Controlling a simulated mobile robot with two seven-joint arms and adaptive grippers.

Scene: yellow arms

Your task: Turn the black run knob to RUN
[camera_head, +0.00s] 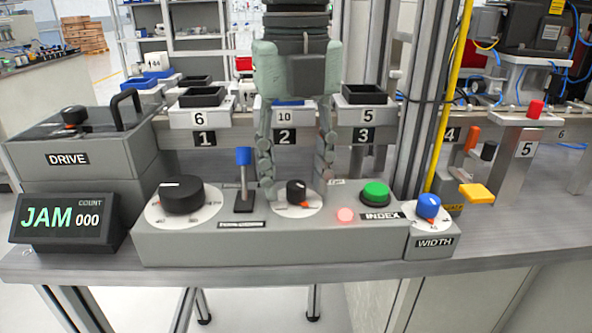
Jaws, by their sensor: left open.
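A small black knob (297,190) with an orange pointer sits on a white dial (290,210) in the middle of the grey console. Its dial lettering is too small to read, so I cannot confirm which mark it points to. My left gripper (296,183) reaches down from above, pointing at the console. Its two fingers are open, one to each side of this knob, with a gap between fingers and knob visible. A larger black knob (182,195) with a white line is on a dial at the console's left. My right gripper is not in view.
A blue-topped lever (243,170) stands just left of the gripper. A green button (375,193), a lit red lamp (345,215) and a blue WIDTH knob (428,206) lie to the right. A JAM display (66,221) and DRIVE box (75,155) are at left.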

